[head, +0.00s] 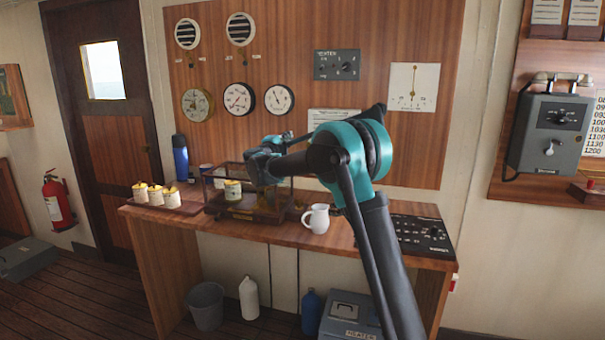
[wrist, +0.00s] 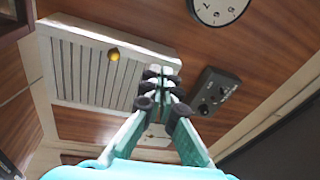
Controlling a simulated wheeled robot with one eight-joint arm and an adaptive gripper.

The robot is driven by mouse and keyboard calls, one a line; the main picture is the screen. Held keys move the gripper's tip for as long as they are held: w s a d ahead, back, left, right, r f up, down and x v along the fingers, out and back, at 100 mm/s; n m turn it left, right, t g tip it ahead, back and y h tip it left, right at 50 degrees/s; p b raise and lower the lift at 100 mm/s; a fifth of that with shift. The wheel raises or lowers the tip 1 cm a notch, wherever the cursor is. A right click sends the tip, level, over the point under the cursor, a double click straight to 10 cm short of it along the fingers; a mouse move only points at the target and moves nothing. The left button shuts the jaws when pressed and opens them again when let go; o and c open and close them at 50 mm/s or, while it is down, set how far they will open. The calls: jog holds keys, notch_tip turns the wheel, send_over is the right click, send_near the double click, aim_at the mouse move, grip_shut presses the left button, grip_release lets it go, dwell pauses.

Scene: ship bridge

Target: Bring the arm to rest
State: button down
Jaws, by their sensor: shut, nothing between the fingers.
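My arm rises from the lower right of the head view, bends at a teal elbow and reaches left above the wooden bench (head: 225,225). My gripper (wrist: 163,73) shows in the middle of the wrist view, its green-and-black fingers shut together with nothing between them. In the head view its end is small, near the top of a glass case (head: 271,205); whether it touches the case cannot be told. A jar with a yellow lid (head: 232,190) is in the case.
A white jug (head: 317,218) and a control panel (head: 420,236) stand right of the case. Several lidded jars on a tray (head: 187,208) and a blue flask (head: 180,157) are left.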

jog(key=s+d+f+n+y, duration=0.1)
jog(key=s+d+n+y, duration=0.2)
jog(key=s+n+y, duration=0.35)
jog(key=s+d+f+n+y, duration=0.2)
jog(key=s+n+y, duration=0.3)
jog(key=n, duration=0.3)
jog(key=s+d+f+n+g+h, duration=0.1)
jog(key=s+d+f+n+g, duration=0.1)
jog(key=s+d+f+g, duration=0.2)
jog(key=s+d+f+n+g+h, duration=0.2)
jog(key=s+d+f+g, duration=0.3)
jog(key=s+d+f, duration=0.5)
jog(key=s+d+f+n+g+h, duration=0.1)
jog(key=s+d+f+g, duration=0.4)
jog(key=s+f, duration=1.6)
jog(key=s+d+n, duration=0.1)
jog(key=s+d, duration=0.2)
jog(key=s, duration=0.6)
jog(key=shift+s, duration=0.25)
jog(key=shift+h, duration=0.25)
